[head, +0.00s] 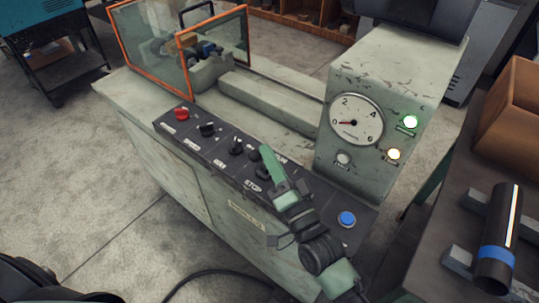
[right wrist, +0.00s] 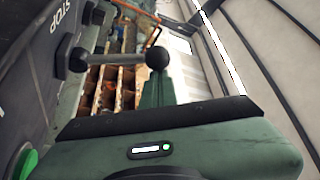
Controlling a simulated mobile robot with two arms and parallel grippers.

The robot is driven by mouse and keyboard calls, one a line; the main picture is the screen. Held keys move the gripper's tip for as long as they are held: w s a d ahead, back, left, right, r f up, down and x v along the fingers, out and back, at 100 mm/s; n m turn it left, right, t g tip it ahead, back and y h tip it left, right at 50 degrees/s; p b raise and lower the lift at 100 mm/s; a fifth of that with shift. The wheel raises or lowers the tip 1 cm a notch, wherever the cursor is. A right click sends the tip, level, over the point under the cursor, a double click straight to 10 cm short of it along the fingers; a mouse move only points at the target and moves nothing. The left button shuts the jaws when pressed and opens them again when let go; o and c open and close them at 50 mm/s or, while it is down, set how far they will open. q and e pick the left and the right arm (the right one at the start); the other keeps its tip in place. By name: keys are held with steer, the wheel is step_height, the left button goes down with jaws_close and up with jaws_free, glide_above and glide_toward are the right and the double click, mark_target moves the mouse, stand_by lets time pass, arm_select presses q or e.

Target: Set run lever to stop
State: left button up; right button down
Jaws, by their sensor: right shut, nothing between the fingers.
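The run lever shows in the right wrist view as a grey rod ending in a black ball (right wrist: 157,57). It sticks out from the dark control panel (right wrist: 28,70), beside the STOP lettering (right wrist: 64,38). My right gripper (head: 269,158) is shut and empty, with its green fingers over the panel near the STOP label (head: 252,187). In the right wrist view the shut fingers (right wrist: 157,90) line up with the ball, which overlaps their tip; I cannot tell whether they touch. In the head view the gripper hides much of the lever. My left gripper is not in view.
The panel also carries a red knob (head: 181,114), black knobs (head: 207,129) and a blue button (head: 347,218). A gauge housing (head: 388,75) rises behind, with a green lamp (head: 411,121) lit. A dark pipe (head: 498,240) with a blue band lies at right.

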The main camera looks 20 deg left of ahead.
steer(key=shift+s+f, duration=0.1)
steer(key=shift+f, duration=0.05)
steer(key=b+v, duration=0.1)
steer(key=v, duration=0.6)
steer(key=shift+s+d, duration=0.2)
steer(key=shift+d, duration=0.1)
